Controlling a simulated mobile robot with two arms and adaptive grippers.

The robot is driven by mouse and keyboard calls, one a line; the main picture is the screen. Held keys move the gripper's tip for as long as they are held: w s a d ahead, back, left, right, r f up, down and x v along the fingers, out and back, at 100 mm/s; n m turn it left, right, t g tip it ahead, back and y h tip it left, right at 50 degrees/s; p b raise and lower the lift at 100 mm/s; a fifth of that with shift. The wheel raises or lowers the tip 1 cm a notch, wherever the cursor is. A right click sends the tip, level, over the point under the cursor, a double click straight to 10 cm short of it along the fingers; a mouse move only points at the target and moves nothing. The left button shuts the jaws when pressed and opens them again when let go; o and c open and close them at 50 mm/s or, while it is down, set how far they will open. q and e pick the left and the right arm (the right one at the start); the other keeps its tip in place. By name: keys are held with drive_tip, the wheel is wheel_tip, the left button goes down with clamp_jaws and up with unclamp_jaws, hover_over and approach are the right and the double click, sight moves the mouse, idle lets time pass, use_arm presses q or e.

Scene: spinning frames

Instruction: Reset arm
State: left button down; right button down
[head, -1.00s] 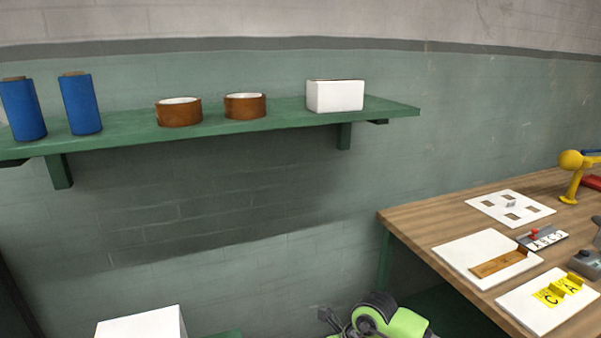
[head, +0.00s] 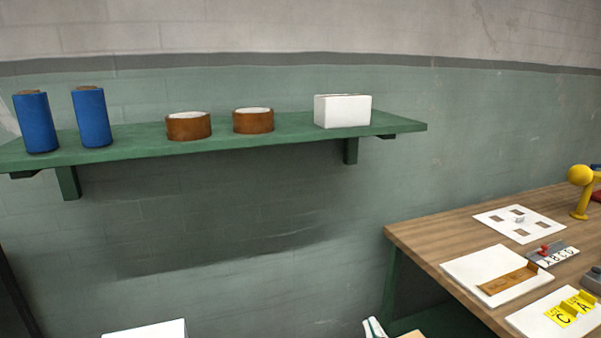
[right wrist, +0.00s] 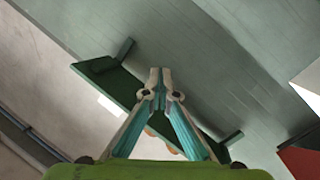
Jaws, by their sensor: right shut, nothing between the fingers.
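My right gripper (right wrist: 160,73) is shut and empty in the right wrist view, its teal-and-pale fingers meeting at the tips. In the head view only a small part of it (head: 374,328) shows at the bottom edge, left of the wooden table. It touches nothing that I can see. My left gripper is not in view.
A green wall shelf (head: 290,131) holds two blue rolls (head: 36,122), two brown tape rolls (head: 188,126) and a white box (head: 343,111). At right, a wooden table (head: 425,237) carries white boards (head: 475,263) and a yellow object (head: 581,177). Another white box (head: 146,329) shows at bottom left.

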drive_tip(key=s+d+f+m+g+h, duration=0.2)
drive_tip(key=s+d+f+m+g, duration=0.35)
drive_tip(key=s+f, duration=0.7)
drive_tip(key=s+f+g+y, duration=0.1)
drive_tip(key=s+f+g, duration=0.35)
drive_tip(key=s, duration=0.25)
drive_tip(key=s+f+g, duration=0.4)
drive_tip(key=s+f, duration=0.1)
drive_tip(key=s, duration=0.3)
wheel_tip(320, 180, down, 27)
drive_tip(key=s+g, duration=0.1)
drive_tip(key=s, duration=0.1)
drive_tip(key=s+d+f, duration=0.2)
drive_tip(key=s+f, duration=0.5)
drive_tip(key=s, duration=0.1)
drive_tip(key=s+d+f+g, duration=0.1)
drive_tip(key=s+f, duration=0.7)
drive_tip(key=shift+s+d, duration=0.25)
drive_tip(key=shift+d, duration=0.15)
drive_tip(key=shift+n, duration=0.25)
